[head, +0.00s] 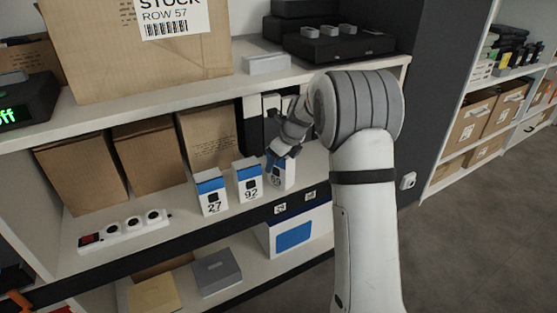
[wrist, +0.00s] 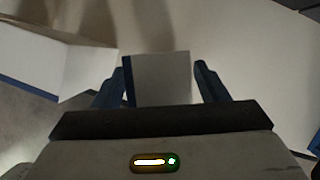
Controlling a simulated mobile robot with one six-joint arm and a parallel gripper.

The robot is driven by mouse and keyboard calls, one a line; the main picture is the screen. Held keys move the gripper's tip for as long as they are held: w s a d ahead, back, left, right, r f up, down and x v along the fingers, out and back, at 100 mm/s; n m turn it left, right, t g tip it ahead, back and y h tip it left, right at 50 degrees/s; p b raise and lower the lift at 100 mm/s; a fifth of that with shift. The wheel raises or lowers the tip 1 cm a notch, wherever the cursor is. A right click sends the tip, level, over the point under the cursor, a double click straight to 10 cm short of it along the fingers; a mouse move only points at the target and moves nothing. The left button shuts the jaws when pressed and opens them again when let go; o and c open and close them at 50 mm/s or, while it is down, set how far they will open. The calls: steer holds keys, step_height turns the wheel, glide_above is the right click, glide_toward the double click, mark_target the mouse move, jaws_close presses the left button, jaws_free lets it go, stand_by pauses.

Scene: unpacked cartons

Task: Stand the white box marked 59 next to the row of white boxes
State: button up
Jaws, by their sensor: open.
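The white box marked 59 (head: 282,181) stands upright on the middle shelf, at the right end of the row and a small gap from its neighbour. The white box marked 92 (head: 247,189) and the white box marked 27 (head: 211,204) stand to its left, all with blue top bands. My gripper (head: 280,152) is at the top of box 59 and hides part of it. In the wrist view my gripper (wrist: 160,76) is open, with a finger on either side of the box's pale top (wrist: 162,78). Whether either finger touches it is unclear.
Brown cartons (head: 146,157) stand behind the row. A power strip (head: 122,230) lies to the left on the same shelf (head: 182,222). Dark upright objects (head: 252,134) stand close behind my gripper. The upper shelf edge (head: 110,112) runs above. A larger white-and-blue box (head: 310,231) is below.

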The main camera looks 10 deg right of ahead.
steer(key=shift+r, duration=0.35)
steer(key=s+d+p, duration=0.4)
steer(key=s+d, duration=0.4)
steer(key=s, duration=0.1)
steer(key=s+a+r+n+h, duration=0.1)
steer(key=s+a+r+n, duration=0.1)
steer(key=s+n, duration=0.7)
steer(key=s+a+r+n+g+h, duration=0.1)
steer(key=s+a+r+n, duration=0.2)
steer(key=s+n, duration=0.6)
steer(key=s+a+r+n+g, duration=0.1)
steer(key=s+a+r+n, duration=0.1)
steer(key=s+n, duration=0.8)
steer(key=shift+s+a+r+h, duration=0.4)
steer(key=shift+s+a, duration=0.1)
